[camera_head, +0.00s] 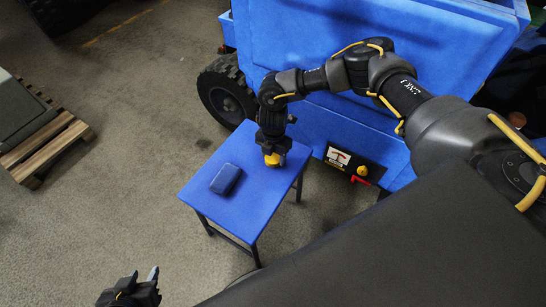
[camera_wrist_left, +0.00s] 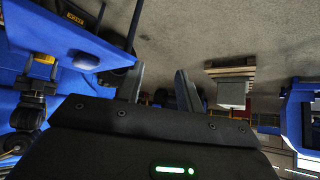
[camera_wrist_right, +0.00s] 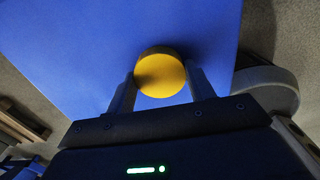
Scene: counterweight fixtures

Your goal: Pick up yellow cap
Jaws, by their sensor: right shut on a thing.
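The yellow cap (camera_head: 272,160) is a round piece at the far right corner of the small blue table (camera_head: 245,205). My right gripper (camera_head: 272,153) reaches down over it. In the right wrist view the cap (camera_wrist_right: 160,72) sits between the two fingertips of my right gripper (camera_wrist_right: 161,85), which is shut on it. Whether the cap touches the table is unclear. My left gripper (camera_head: 142,283) is low at the bottom of the head view, away from the table. In the left wrist view its fingers (camera_wrist_left: 160,82) stand apart with nothing between them.
A dark blue case (camera_head: 225,179) lies on the table, left of the cap. A large blue machine (camera_head: 400,70) with a wheel (camera_head: 226,92) stands right behind the table. A panel with a red lever (camera_head: 361,171) is on its side. A wooden pallet (camera_head: 45,148) lies far left.

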